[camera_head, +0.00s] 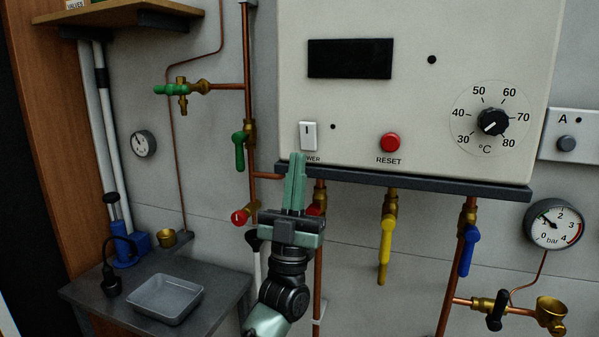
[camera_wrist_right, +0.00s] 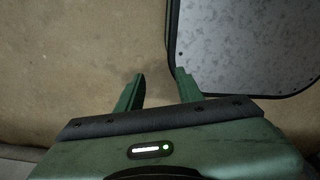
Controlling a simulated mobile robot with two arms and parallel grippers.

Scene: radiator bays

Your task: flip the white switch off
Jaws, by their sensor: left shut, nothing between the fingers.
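The white switch (camera_head: 308,136) is a small upright rocker on the front of the cream control box (camera_head: 420,120), above a partly covered label ending in "WER". The display (camera_head: 350,58) on the box is dark. My left gripper (camera_head: 297,157) is shut and empty, pointing up, with its fingertips just below the switch and over part of the label. I cannot tell whether the tips touch the panel. My right gripper (camera_wrist_right: 160,83) shows only in the right wrist view. Its fingers are apart with nothing between them.
A red reset button (camera_head: 390,142) and a temperature dial (camera_head: 493,122) sit right of the switch. A dark ledge (camera_head: 430,183) runs under the box, with pipes and yellow (camera_head: 385,250) and blue (camera_head: 467,252) valve handles below. A grey panel (camera_wrist_right: 245,45) is near my right gripper.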

